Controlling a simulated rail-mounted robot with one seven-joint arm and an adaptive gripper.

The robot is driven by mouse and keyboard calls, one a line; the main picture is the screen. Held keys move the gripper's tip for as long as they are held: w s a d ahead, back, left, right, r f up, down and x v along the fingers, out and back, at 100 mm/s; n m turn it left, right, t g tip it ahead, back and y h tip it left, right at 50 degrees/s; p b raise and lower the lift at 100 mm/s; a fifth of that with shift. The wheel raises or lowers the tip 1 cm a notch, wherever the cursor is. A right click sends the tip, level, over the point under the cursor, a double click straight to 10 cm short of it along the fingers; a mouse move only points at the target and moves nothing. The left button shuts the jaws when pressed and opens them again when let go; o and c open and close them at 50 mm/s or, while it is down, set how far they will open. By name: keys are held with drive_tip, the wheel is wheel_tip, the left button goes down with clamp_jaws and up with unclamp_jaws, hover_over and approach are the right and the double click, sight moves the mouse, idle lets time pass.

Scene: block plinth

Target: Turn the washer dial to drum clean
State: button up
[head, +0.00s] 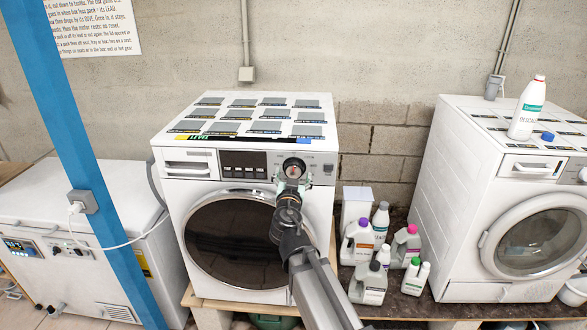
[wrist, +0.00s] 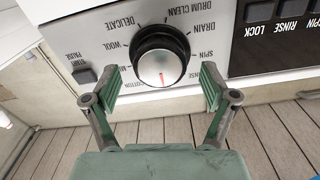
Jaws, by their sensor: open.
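The washer dial (head: 294,167) is a black knob at the upper right of the middle white washer's front. In the wrist view the dial (wrist: 161,55) has a silver face with a red mark pointing down in the picture. The drum clean label (wrist: 184,10) is printed above and right of the dial there, upside down. My gripper (head: 292,184) is at the panel in front of the dial. In the wrist view its green-padded fingers are open, one on each side of the dial, with visible gaps. The washer door (head: 232,240) is shut.
A start/pause button (wrist: 84,75) is left of the dial in the wrist view; lock, rinse and spin buttons (wrist: 292,8) are to its right. Several bottles (head: 369,282) stand right of the washer. A blue post (head: 93,165) and a white freezer (head: 75,215) are left.

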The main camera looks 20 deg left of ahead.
drive_tip(key=shift+x, duration=0.95)
drive_tip(key=c, duration=1.2)
drive_tip(key=shift+o, duration=0.2)
